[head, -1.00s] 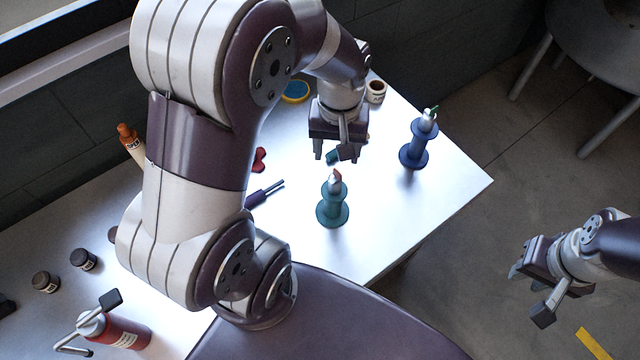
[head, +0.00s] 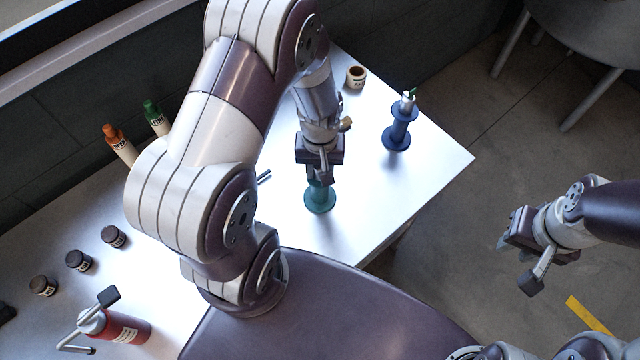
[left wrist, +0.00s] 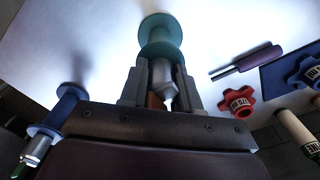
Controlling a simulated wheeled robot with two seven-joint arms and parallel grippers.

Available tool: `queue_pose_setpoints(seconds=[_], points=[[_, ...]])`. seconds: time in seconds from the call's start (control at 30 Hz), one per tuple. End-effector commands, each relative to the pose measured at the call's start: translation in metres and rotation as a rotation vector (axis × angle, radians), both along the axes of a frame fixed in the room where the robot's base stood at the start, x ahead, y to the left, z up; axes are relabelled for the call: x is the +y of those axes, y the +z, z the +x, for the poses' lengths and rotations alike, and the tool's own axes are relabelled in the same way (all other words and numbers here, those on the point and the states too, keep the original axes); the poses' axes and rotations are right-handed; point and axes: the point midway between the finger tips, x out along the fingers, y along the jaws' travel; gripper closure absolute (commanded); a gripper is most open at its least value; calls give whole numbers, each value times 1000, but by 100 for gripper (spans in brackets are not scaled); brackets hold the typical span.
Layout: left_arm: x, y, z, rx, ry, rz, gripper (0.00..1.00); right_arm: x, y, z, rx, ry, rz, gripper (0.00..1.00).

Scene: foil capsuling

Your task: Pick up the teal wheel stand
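The teal wheel stand (head: 320,201) stands upright on the table; its top is hidden by my left gripper (head: 319,176), which reaches down over it. In the left wrist view the stand's teal discs (left wrist: 160,42) lie just beyond the fingertips. The fingers of the left gripper (left wrist: 162,80) sit on either side of the stand's upper part, with a silver and copper-coloured tip between them. Whether they press on it cannot be told. My right gripper (head: 517,262) is empty, fingers apart, off to the right over the floor.
A blue stand (head: 397,136) with a silver top stands to the right. A small cup (head: 356,77) is at the back. The table's right front is clear.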

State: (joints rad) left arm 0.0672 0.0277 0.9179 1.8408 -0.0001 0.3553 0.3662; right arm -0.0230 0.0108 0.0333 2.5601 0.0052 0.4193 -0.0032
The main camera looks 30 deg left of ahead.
Motion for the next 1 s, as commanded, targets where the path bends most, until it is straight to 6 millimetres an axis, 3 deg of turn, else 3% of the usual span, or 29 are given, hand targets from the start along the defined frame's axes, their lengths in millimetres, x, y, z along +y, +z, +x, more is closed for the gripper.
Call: queue_pose_setpoints(seconds=[0.03, 0.07, 0.1, 1.0], points=[[0, 0, 0, 0, 0, 0, 89, 0, 0, 0, 0, 0, 0, 68], [0, 0, 0, 0, 0, 0, 99, 0, 0, 0, 0, 0, 0, 68], [0, 0, 0, 0, 0, 0, 100, 0, 0, 0, 0, 0, 0, 68], [0, 0, 0, 0, 0, 0, 100, 0, 0, 0, 0, 0, 0, 68]])
